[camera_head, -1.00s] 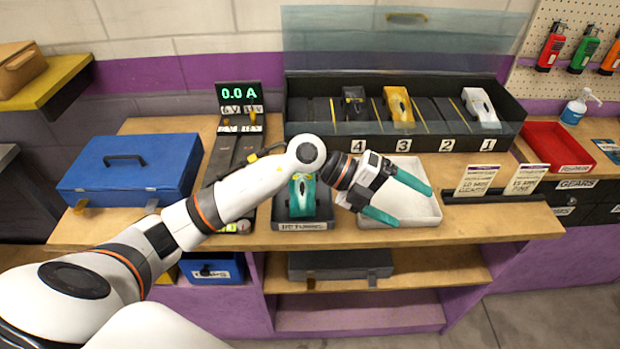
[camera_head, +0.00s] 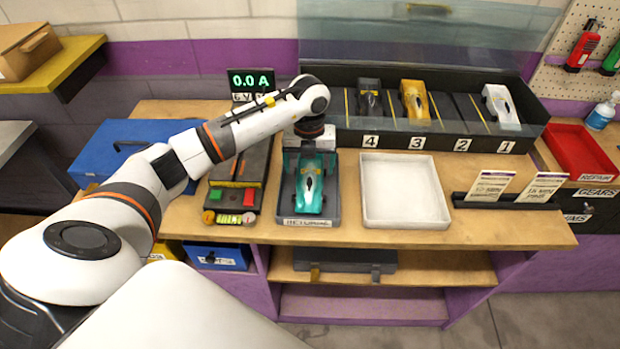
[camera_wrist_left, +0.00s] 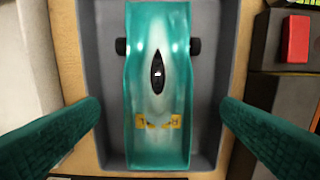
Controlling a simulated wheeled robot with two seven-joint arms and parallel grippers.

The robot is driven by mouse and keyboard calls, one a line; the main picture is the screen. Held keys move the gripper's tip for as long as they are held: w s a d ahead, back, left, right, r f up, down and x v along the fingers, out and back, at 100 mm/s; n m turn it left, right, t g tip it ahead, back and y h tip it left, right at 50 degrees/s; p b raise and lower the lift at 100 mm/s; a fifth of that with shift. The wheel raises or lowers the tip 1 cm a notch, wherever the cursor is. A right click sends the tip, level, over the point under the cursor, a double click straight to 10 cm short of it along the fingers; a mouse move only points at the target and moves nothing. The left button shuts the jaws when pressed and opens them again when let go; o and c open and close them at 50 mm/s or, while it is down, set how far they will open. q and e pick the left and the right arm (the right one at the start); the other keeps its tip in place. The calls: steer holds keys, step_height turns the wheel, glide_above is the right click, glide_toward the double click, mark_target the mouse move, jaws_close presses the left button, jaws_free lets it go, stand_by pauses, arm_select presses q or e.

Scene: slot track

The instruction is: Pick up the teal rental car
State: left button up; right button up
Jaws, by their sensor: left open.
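The teal car (camera_head: 309,190) lies in a grey tray labelled as returns (camera_head: 288,212) on the bench. In the left wrist view the teal car (camera_wrist_left: 159,100) fills the middle, with a dark oval cockpit and black wheels, inside the grey tray (camera_wrist_left: 215,20). My left gripper (camera_wrist_left: 159,125) is open, with one teal finger on each side of the car and a gap between each finger and the body. In the head view the wrist is above the back of the tray, and its fingers cannot be told apart from the car. My right gripper is not in view.
An empty white tray (camera_head: 365,205) stands just right of the grey tray. A control box with red and green buttons (camera_head: 248,197) stands close on the left. Behind is a numbered case (camera_head: 345,138) holding black, yellow and white cars.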

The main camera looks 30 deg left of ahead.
mark_target(310, 175)
arm_select(q)
steer(key=shift+d+f+p, duration=0.1)
steer(key=shift+f+p, duration=0.2)
steer(key=shift+f, duration=0.05)
step_height(310, 175, down, 4)
steer(key=shift+s+r+p, duration=0.1)
steer(key=shift+r+p, duration=0.1)
steer(key=shift+p, duration=0.7)
steer(key=shift+f, duration=0.5)
steer(key=c, duration=1.2)
steer(key=shift+r, duration=0.15)
